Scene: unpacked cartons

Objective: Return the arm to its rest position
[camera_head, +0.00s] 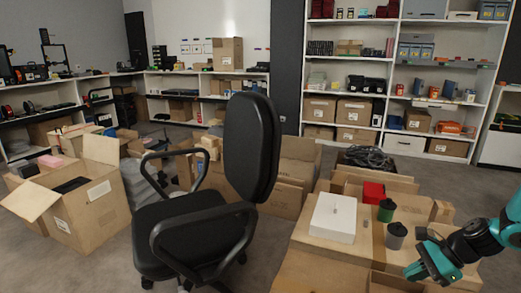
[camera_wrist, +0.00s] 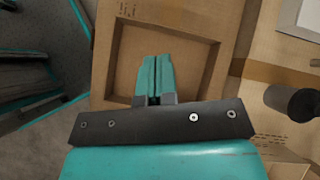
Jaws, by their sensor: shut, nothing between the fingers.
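My gripper (camera_head: 418,272) is at the lower right in the head view, at the end of my teal and black arm. It hangs over the cartons at the right. In the wrist view its two teal fingers (camera_wrist: 153,75) lie together with nothing between them. Below them is a brown carton (camera_wrist: 195,18) with a recessed square top. I cannot tell how far the fingertips are above it.
A white box (camera_head: 333,217), a red box (camera_head: 373,192), a green cup (camera_head: 386,210) and a grey cup (camera_head: 396,236) stand on the cartons. A black office chair (camera_head: 250,145) stands mid-floor. An open carton (camera_head: 85,205) is at left. Shelves (camera_head: 400,75) line the back.

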